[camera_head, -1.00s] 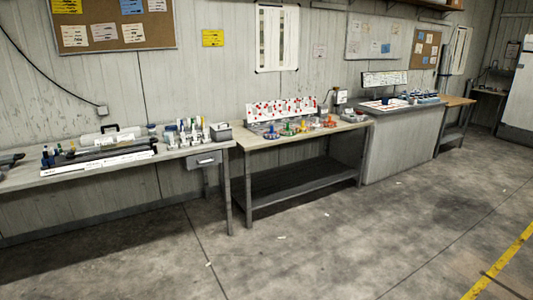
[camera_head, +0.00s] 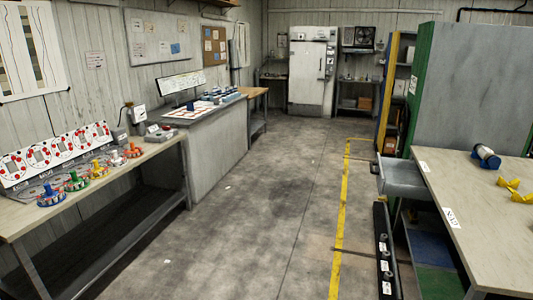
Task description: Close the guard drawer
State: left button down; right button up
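A grey drawer (camera_head: 402,180) sticks out from the left side of the wooden-topped table (camera_head: 490,235) at the right, so it stands open. Its handle side faces left, toward the aisle. I cannot confirm from the lettering that this is the guard drawer. Neither of my grippers shows in the head view.
Benches with coloured parts (camera_head: 75,183) line the left wall. The aisle floor (camera_head: 265,200) is clear.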

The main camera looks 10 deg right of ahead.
aim_at(402, 178)
jog(key=i+l+z, duration=0.1)
jog(key=i+z, duration=0.35)
jog(key=i+j+z, duration=0.1)
jog(key=i+z, duration=0.4)
jog(key=i, duration=0.15)
jog(key=i+j+z, duration=0.3)
jog(key=i+z, duration=0.15)
jog(key=i+j+z, duration=0.15)
jog(key=i+z, duration=0.15)
jog(key=z, duration=0.15)
